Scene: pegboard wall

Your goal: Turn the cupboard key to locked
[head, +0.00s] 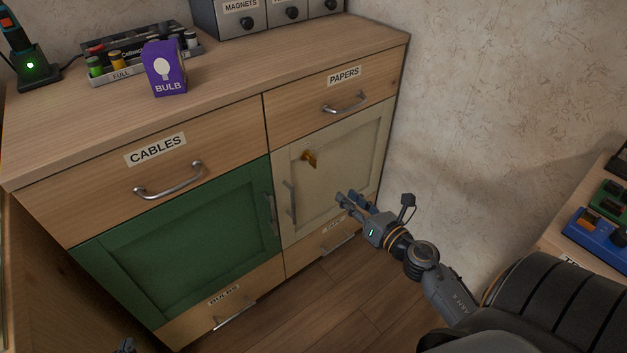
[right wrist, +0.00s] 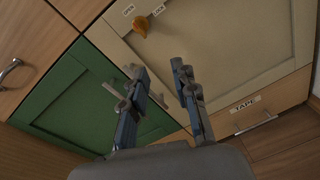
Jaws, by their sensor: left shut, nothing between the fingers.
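The orange-brown cupboard key (head: 310,158) sticks out of the upper left part of the cream cupboard door (head: 345,165), and it shows in the right wrist view (right wrist: 142,27) too. There, small OPEN and LOCK labels sit above it; I cannot tell clearly which one it points to. My right gripper (head: 343,200) is open and empty, below and to the right of the key, apart from it; its fingers (right wrist: 158,70) are spread in the right wrist view. My left gripper (head: 125,346) shows only slightly at the bottom edge and is shut.
A metal door handle (head: 290,202) is left of my right gripper. The green door (head: 175,255), the CABLES drawer (head: 145,180) and the PAPERS drawer (head: 335,105) are closed. A purple bulb box (head: 165,70) stands on top. A side table (head: 575,225) is at the right.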

